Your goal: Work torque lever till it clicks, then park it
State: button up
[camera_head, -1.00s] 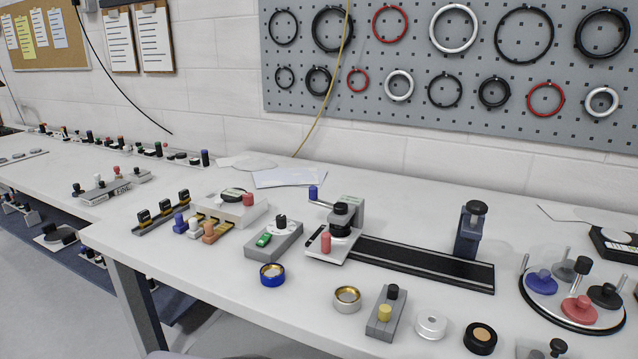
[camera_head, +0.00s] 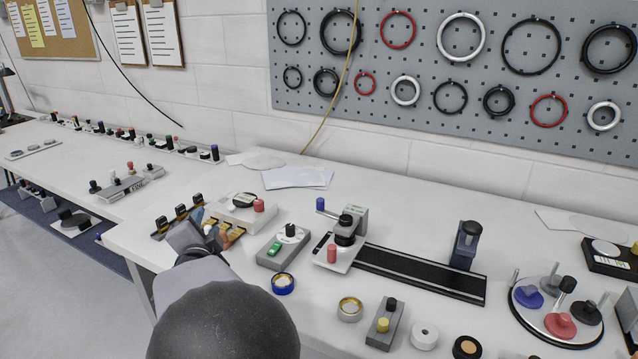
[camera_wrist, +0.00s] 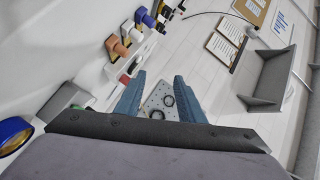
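No part is labelled as the torque lever. The likeliest is the grey post unit (camera_head: 352,222) on a white base, mid-table in the head view. It has a blue-knobbed arm (camera_head: 320,204) reaching left, a black round part on top and an upright red knob (camera_head: 331,254) in front. My gripper (camera_wrist: 159,78) is open, its two blue fingers apart with nothing held between them. In the head view my arm rises from the bottom, with the gripper left of this unit and near the orange-knobbed block, partly hiding it. The orange knob (camera_wrist: 118,47) shows beside the fingers in the wrist view.
A grey box with a green switch (camera_head: 274,250) and a blue-gold ring (camera_head: 283,284) lie between my arm and the unit. A black track (camera_head: 420,273) runs right to a dark post (camera_head: 466,243). A round tray (camera_head: 520,309) stands at far right. White tabletop behind the track is clear.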

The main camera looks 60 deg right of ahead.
aim_at(320, 202)
jog(key=s+d+r+m+g+h+p, duration=0.2)
jog(key=s+d+g+p, duration=0.15)
jog(key=s+d, duration=0.55)
jog(key=s+d+r+m+g+h+p, duration=0.1)
jog(key=s+d+m+g+h+p, duration=0.2)
jog(key=s+d, duration=0.6)
jog(key=f+n, duration=0.1)
jog(key=n, duration=0.3)
jog(key=d+f+n, duration=0.1)
jog(key=f+n, duration=0.1)
jog(key=n, duration=0.2)
jog(key=f+n+t, duration=0.1)
jog(key=n, duration=0.3)
jog(key=shift+w+d+f+n, duration=0.2)
jog(key=shift+w+n, duration=0.1)
jog(key=shift+n, duration=0.1)
jog(key=shift+d, duration=0.1)
jog(key=shift+p+x, duration=1.25)
jog(key=shift+x, duration=2.3)
jog(key=shift+w, duration=0.1)
grip_shut()
